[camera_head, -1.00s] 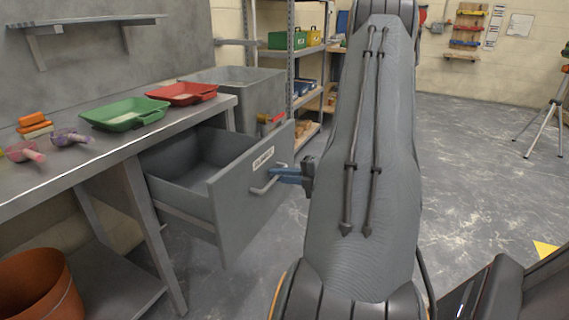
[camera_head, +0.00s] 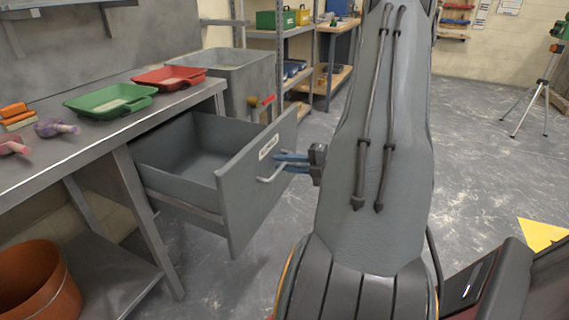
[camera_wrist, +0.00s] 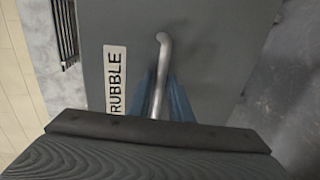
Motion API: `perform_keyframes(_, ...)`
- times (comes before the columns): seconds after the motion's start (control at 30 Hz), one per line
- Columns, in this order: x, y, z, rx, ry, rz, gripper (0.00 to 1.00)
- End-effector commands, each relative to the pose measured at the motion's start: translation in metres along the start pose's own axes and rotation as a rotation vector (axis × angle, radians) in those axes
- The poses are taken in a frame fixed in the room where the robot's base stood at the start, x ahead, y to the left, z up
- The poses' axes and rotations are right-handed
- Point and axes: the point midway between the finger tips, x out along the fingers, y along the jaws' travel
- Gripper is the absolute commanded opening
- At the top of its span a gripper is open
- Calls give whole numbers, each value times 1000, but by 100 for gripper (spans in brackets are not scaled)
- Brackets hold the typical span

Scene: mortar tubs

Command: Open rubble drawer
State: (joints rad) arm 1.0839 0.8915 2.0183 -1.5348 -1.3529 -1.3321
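The rubble drawer (camera_head: 243,195) is pulled well out from under the bench, and its inside looks empty. Its grey front (camera_wrist: 225,50) carries a white RUBBLE label (camera_wrist: 115,80), also visible in the head view (camera_head: 268,147). The metal bar handle (camera_head: 268,179) shows in the wrist view too (camera_wrist: 161,60). My gripper (camera_head: 283,163) is at the handle, with its two blue fingers visibly apart. In the wrist view the blue fingers (camera_wrist: 163,98) stand on either side of the bar. The dark gripper body hides the bar's lower end.
The metal bench (camera_head: 105,135) holds a green tray (camera_head: 110,99), a red tray (camera_head: 169,77) and scoops (camera_head: 55,127). A grey tub (camera_head: 235,75) stands behind the drawer. An orange bucket (camera_head: 40,290) is below left. Open floor (camera_head: 460,160) lies to the right, with a tripod (camera_head: 535,95) farther back.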

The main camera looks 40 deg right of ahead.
Motion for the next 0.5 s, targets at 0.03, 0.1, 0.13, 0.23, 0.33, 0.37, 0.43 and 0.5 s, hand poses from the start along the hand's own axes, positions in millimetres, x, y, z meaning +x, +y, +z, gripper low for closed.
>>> perform_keyframes(0.03, 0, 0, 0, 0, -1, 0, 19)
perform_keyframes(0.1, 0, 0, 0, 0, -1, 0, 19)
perform_keyframes(0.13, 0, 0, 0, 0, -1, 0, 19)
perform_keyframes(0.23, -3, 0, 1, 0, -2, 0, 19)
perform_keyframes(0.33, -14, 0, 2, 1, -5, 0, 19)
perform_keyframes(0.37, -18, 0, 2, 1, -5, 0, 19)
perform_keyframes(0.43, -30, 0, 2, 1, -6, 0, 19)
perform_keyframes(0.5, -42, 0, 2, 1, -5, -1, 19)
